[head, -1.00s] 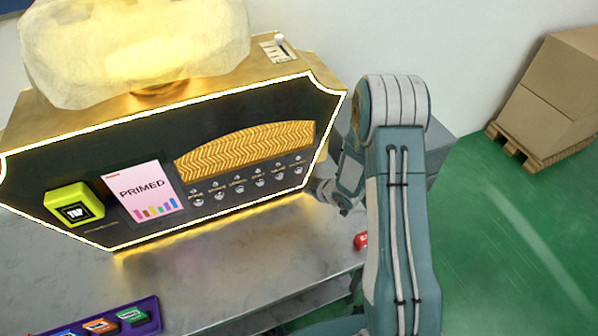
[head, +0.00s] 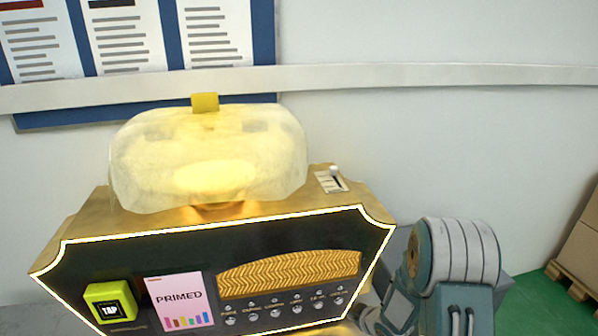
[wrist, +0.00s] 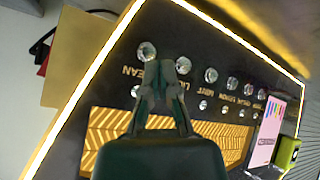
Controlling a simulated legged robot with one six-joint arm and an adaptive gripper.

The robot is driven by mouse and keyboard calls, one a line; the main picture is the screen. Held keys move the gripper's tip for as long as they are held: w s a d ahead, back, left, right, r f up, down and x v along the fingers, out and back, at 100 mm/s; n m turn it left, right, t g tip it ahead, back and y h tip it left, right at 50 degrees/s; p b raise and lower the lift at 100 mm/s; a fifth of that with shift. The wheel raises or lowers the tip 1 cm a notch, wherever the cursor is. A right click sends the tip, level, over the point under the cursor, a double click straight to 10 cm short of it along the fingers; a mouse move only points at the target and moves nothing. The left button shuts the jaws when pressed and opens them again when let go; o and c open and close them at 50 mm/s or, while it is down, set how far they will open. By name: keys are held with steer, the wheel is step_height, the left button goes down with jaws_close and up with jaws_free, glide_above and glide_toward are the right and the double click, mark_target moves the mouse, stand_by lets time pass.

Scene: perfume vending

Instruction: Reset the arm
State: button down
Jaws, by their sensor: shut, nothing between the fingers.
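My gripper (wrist: 160,78) shows from behind in the wrist view, with its two dark fingers close together and nothing between them. It is in front of the machine's black face, over the row of labelled knobs (wrist: 211,75). I cannot tell whether the fingertips touch the face. In the head view my arm is at the lower right, beside the machine's right edge, and the gripper itself cannot be made out.
The gold-edged perfume machine (head: 230,226) has a lit border, a PRIMED screen (head: 180,302), a yellow TAP reader (head: 110,303) and a glowing bottle-shaped top (head: 208,150). A small lever (head: 333,178) stands on top. Cardboard boxes (head: 585,240) on a pallet are at the right.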

steer(key=s+d+r+m+h, duration=0.2)
steer(key=s+r, duration=0.2)
steer(key=r, duration=0.7)
steer(key=s+d+r+m+h, duration=0.2)
steer(key=s+r+m+h, duration=0.1)
steer(key=r, duration=0.9)
steer(key=s+a+r+m+g, duration=0.1)
steer(key=s+r, duration=0.4)
steer(key=s, duration=0.6)
steer(key=s+a+r+m+g+y, duration=0.1)
steer(key=s+a+r+m, duration=0.2)
steer(key=s, duration=0.8)
steer(key=shift+s+a+r+g, duration=0.3)
steer(key=shift+a+r, duration=0.45)
steer(key=shift+r, duration=0.2)
